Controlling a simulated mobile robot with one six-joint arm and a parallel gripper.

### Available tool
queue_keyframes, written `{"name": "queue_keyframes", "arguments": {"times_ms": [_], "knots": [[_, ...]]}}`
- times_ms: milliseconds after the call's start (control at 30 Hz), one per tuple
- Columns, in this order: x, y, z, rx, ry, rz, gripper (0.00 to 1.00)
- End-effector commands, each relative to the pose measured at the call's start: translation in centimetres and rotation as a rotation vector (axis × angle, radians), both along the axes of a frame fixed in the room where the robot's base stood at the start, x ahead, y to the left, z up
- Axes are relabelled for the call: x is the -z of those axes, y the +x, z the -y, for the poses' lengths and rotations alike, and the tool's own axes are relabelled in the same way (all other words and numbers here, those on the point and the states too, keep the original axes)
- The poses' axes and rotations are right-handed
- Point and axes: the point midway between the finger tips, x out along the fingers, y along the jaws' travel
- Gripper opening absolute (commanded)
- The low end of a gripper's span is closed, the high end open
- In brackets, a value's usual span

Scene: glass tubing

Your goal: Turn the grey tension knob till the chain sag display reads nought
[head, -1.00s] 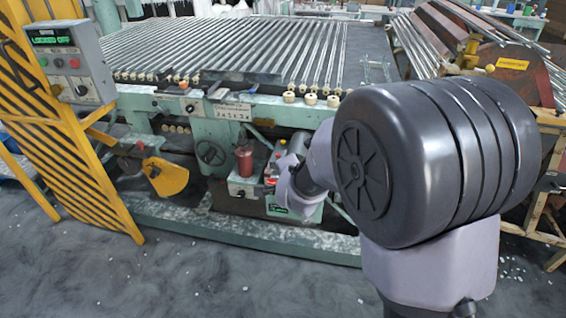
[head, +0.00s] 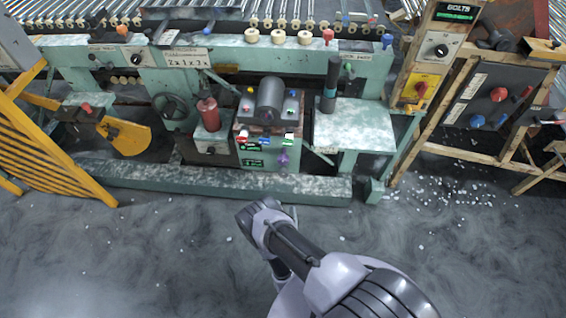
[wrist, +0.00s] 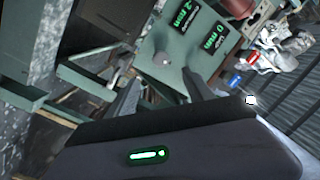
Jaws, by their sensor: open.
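A green machine box (head: 268,158) with two small green-lit displays (head: 253,154) stands under the roller conveyor. In the wrist view the upper display (wrist: 183,14) seems to show a 2 and the lower one (wrist: 213,38) a 0, both turned over; their labels are unreadable. A small grey round knob (wrist: 162,59) sits on the green panel there. My gripper (wrist: 162,84) is open and empty, its dark fingers on either side below the knob, apart from it. In the head view my gripper's fingers are hidden, and I cannot pick out the grey knob.
A purple knob (head: 283,159) is on the box's front. A red cylinder (head: 208,114) stands to its left and a pale green bench (head: 354,130) to its right. A green floor beam (head: 220,184) runs below.

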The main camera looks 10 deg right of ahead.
Motion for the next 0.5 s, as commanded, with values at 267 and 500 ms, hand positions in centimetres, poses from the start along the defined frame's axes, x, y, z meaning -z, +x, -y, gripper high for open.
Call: {"name": "queue_keyframes", "arguments": {"times_ms": [267, 500], "knots": [[-0.5, 8.0, 1.8, 0.006, 0.002, 0.006, 0.60], [0.3, 13.8, 2.7, 0.002, -0.001, 0.003, 0.60]]}}
